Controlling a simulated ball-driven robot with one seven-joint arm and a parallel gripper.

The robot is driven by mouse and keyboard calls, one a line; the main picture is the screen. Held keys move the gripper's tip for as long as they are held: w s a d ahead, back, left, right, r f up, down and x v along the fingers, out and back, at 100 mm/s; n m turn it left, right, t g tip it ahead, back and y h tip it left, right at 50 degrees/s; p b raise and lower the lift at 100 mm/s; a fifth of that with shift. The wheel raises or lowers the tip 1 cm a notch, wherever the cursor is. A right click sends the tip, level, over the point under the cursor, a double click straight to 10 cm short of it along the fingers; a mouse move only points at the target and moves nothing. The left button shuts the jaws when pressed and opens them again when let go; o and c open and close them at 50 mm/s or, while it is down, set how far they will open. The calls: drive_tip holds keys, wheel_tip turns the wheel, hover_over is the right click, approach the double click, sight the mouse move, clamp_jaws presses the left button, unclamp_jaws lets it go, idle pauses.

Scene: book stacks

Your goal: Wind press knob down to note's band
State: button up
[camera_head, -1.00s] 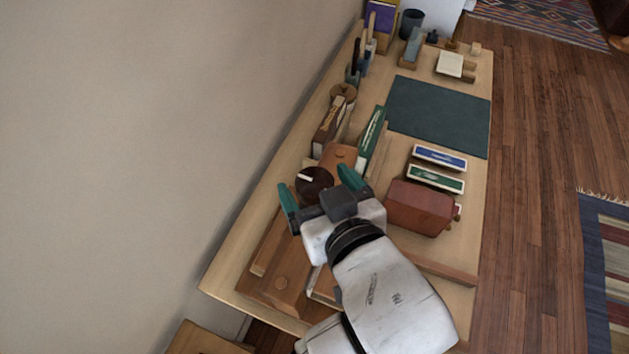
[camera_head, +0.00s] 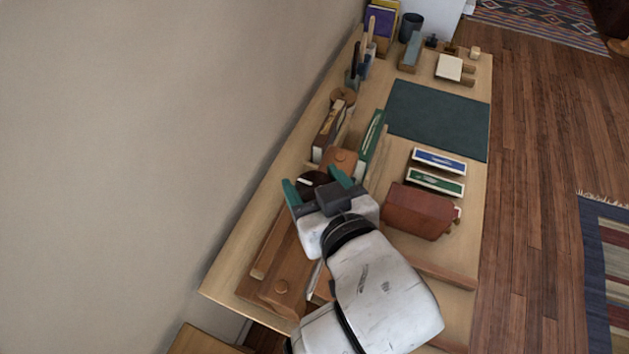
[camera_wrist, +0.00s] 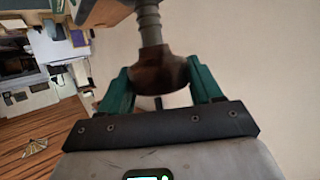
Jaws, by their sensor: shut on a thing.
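The press knob is a dark brown round knob (camera_head: 311,181) with a pale mark on top, seen in the head view over the wooden press (camera_head: 282,256). In the wrist view the knob (camera_wrist: 160,75) sits at the end of a grey threaded screw (camera_wrist: 149,24). My gripper (camera_head: 314,182) has its teal fingers on either side of the knob; it is shut on it, and the fingers also show in the wrist view (camera_wrist: 158,86).
A dark green mat (camera_head: 437,118) lies clear at the back.

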drive_tip(key=shift+m+t+h, duration=0.3)
drive_tip(key=shift+m+h, duration=0.1)
drive_tip(key=shift+c, duration=0.3)
drive_tip(key=m+h+b, duration=0.1)
drive_tip(key=m+h, duration=0.3)
drive_tip(key=h, duration=0.1)
drive_tip(key=shift+a+m+t+h, duration=0.1)
drive_tip(key=shift+m+t+h, duration=0.2)
drive_tip(key=shift+m+t, duration=0.1)
drive_tip(key=m+g+h+b, duration=0.1)
drive_tip(key=m+h, duration=0.2)
drive_tip(key=m+g+h+b, duration=0.1)
drive_tip(key=m+h, duration=0.2)
drive_tip(key=shift+r+h, duration=0.15)
drive_tip(key=shift+h, duration=0.25)
drive_tip(key=shift+m+g, duration=0.3)
drive_tip(key=o, duration=1)
drive_tip(key=v, duration=1)
drive_tip(key=shift+s+a, duration=0.25)
